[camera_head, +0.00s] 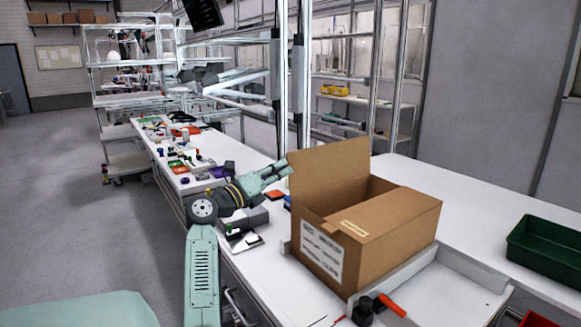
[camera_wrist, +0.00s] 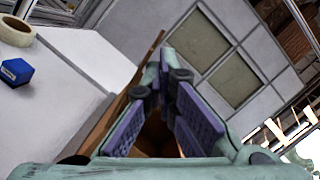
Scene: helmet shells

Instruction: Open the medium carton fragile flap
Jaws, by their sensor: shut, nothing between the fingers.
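The medium brown carton (camera_head: 322,252) stands on the white bench with a white label on its near left side. One flap (camera_head: 332,170) stands upright at its far left. Another flap (camera_head: 400,215) lies across the right part of the top, leaving a dark gap between them. A small pale label (camera_head: 355,229) sits near the front; its print is unreadable. My gripper (camera_head: 287,167) is just left of the upright flap; contact is unclear. In the wrist view my gripper (camera_wrist: 172,66) is shut and empty, its fingertips together, with a brown edge behind the left finger.
A shallow grey-white tray (camera_head: 455,283) is around the carton's right base. A black and orange tool (camera_head: 390,306) lies in front. A green bin (camera_head: 545,250) stands at right. Small parts clutter the left bench. A blue block (camera_wrist: 16,72) and tape roll (camera_wrist: 15,30) show in the wrist view.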

